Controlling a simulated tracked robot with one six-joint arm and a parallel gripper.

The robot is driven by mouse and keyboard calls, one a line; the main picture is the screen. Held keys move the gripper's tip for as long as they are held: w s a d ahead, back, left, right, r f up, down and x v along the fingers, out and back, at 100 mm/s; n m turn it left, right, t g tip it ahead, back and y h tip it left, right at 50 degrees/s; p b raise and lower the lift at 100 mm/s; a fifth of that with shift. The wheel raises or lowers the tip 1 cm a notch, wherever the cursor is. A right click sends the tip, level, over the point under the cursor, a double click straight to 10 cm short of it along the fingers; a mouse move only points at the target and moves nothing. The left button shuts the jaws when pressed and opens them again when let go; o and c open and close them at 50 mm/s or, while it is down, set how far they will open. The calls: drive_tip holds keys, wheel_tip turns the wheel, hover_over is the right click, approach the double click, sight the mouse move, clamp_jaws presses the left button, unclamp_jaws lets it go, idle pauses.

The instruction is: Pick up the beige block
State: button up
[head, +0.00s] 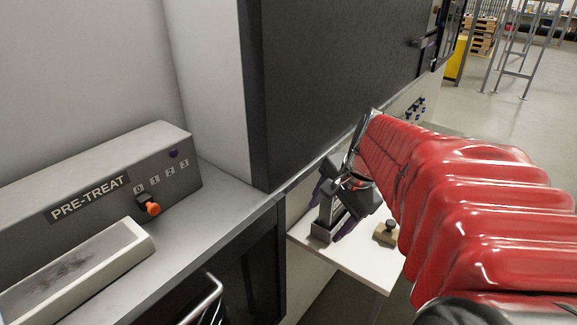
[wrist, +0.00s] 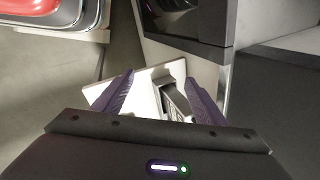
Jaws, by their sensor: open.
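The beige block (head: 386,233), with a dark round knob on top, sits on a small white table (head: 342,250) in the head view, close beside the red-sleeved arm. I cannot make it out in the wrist view. My gripper (head: 331,213) has purple fingers and is left of the block, over the table. In the wrist view my gripper (wrist: 160,77) is open, its fingers wide apart. A grey and black device (wrist: 177,100) shows between the fingers; whether they touch it cannot be told. The arm partly covers the table's right side.
A grey counter (head: 219,210) with a PRE-TREAT panel (head: 90,197) and a pale tray (head: 137,242) stands at left. A large dark cabinet (head: 335,80) rises behind the table. Open floor (head: 505,125) lies at far right.

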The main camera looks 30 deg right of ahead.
drive_tip(key=s+d+f+m, duration=0.25)
drive_tip(key=d+m, duration=0.65)
drive_tip(key=d, duration=0.5)
drive_tip(key=m+t, duration=0.2)
drive_tip(key=m, duration=0.5)
approach(389, 229)
wheel_tip(389, 229, up, 3)
drive_tip(key=s+d, duration=0.1)
drive_tip(key=s, duration=0.1)
drive_tip(key=shift+d+f+y, duration=0.1)
drive_tip(key=shift+d+y, duration=0.05)
drive_tip(key=shift+y, duration=0.15)
drive_tip(key=shift+x, duration=4.35)
drive_tip(key=shift+f, duration=0.1)
drive_tip(key=shift+x, duration=2.55)
drive_tip(key=shift+w, duration=0.15)
